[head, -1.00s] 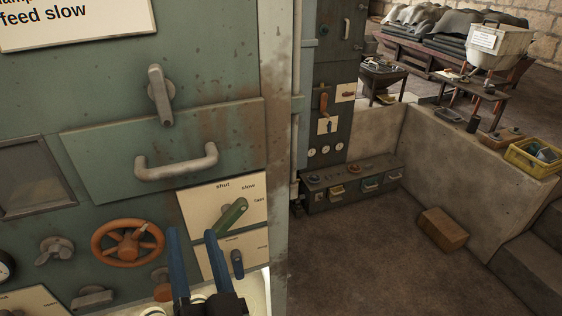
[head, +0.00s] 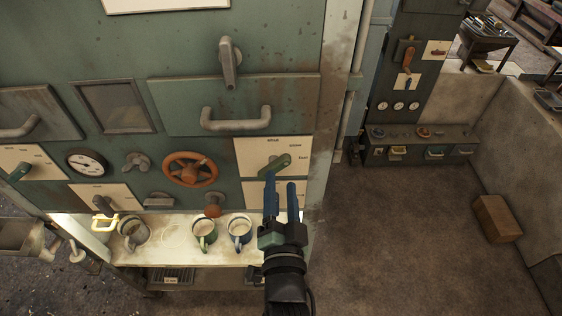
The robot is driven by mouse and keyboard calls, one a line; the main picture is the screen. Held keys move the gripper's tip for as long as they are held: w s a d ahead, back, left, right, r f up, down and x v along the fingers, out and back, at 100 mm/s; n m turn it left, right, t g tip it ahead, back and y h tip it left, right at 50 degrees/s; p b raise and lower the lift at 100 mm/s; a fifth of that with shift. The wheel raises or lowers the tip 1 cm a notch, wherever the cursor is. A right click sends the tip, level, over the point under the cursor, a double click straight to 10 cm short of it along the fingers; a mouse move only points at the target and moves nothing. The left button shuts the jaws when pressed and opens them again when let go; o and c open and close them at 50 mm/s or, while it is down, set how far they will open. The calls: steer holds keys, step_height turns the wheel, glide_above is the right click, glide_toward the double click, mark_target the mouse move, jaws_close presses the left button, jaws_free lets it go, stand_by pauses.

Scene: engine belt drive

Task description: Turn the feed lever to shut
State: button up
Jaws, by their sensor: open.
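The green lever (head: 276,163) sits on a cream plate (head: 250,148) at the right end of the green panel. The plate's labels are small here; the top one reads like "shut", with "slow" and "fast" to the right. The handle slants up and right, roughly toward "fast". My gripper (head: 280,181), with two blue fingers, points up just below the lever in the picture. It is open, with nothing between the fingers. I cannot tell whether a fingertip touches the lever.
A similar green lever (head: 19,171) is at the far left. An orange handwheel (head: 191,169) and a grey drawer handle (head: 236,124) are nearby. Several mugs, including a blue one (head: 240,231), stand on the lit shelf (head: 170,250) below. Open floor lies to the right.

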mark_target(280, 168)
steer(key=shift+w+p, duration=0.35)
steer(key=shift+w, duration=2.1)
jaws_close()
